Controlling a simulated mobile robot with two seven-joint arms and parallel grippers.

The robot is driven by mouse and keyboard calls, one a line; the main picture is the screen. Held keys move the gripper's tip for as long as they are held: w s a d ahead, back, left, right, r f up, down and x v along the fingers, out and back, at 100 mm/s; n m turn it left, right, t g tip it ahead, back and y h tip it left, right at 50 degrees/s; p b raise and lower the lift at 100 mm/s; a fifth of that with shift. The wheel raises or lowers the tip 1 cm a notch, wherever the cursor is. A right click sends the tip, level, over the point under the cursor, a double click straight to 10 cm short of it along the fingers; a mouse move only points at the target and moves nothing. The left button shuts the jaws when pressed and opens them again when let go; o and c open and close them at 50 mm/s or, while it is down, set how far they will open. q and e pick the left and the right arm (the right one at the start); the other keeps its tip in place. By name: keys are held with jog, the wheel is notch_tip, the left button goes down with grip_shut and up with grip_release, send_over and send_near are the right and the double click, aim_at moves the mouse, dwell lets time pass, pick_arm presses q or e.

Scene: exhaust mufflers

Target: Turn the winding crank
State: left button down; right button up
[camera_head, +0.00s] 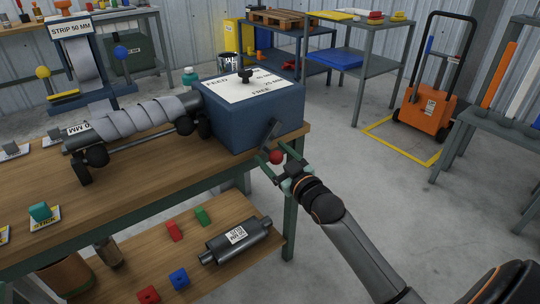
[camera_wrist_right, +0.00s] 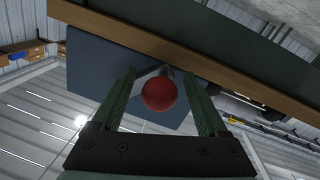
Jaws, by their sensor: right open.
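The winding crank has a red ball knob (camera_head: 276,157) on a grey metal arm (camera_head: 270,133) at the right side of a blue box (camera_head: 238,125) on the wooden bench. My right gripper (camera_head: 270,159) is at the knob, with its fingers on either side of it. In the right wrist view the red knob (camera_wrist_right: 159,94) sits between the two open green fingers (camera_wrist_right: 162,100), with gaps on both sides. A pipe wrapped in grey strip (camera_head: 140,119) runs left from the box. My left gripper is not in view.
The wooden bench (camera_head: 150,172) has its edge just left of my right gripper. A muffler (camera_head: 236,241) and several coloured blocks lie on the lower shelf. An orange cart (camera_head: 427,113) stands at the right on clear floor.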

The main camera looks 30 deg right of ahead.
jog(key=shift+w, duration=0.85)
jog(key=c, duration=1.2)
grip_shut()
jog(key=shift+d+r, duration=0.15)
jog(key=shift+r, duration=0.1)
